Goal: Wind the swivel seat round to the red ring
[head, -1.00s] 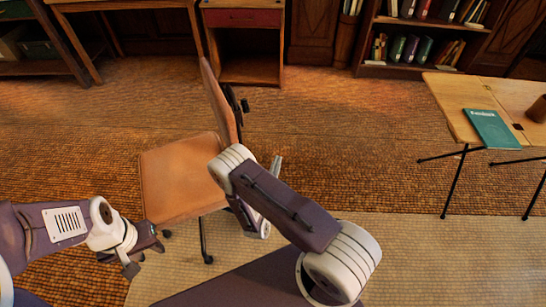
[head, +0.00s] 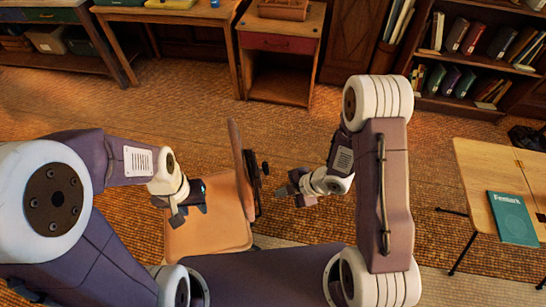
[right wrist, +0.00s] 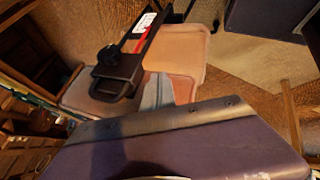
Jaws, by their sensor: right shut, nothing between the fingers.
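The swivel seat is a chair with a tan seat (head: 208,238) and an upright tan backrest (head: 240,180) on its right side in the head view. Black fittings show behind the backrest. My left gripper (head: 181,208) is above the seat, fingers downward; whether it touches and how wide it is are unclear. My right gripper (head: 284,190) is shut and empty, right of the backrest and pointing at it, with a small gap in the picture. The right wrist view shows a tan panel (right wrist: 178,55) and a black bar. I cannot make out a red ring.
A folding table (head: 482,170) with a green book (head: 513,218) stands at the right. A small cabinet (head: 283,45), a desk (head: 185,18) and a bookcase (head: 428,75) line the back. Open carpet lies between the chair and the cabinet.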

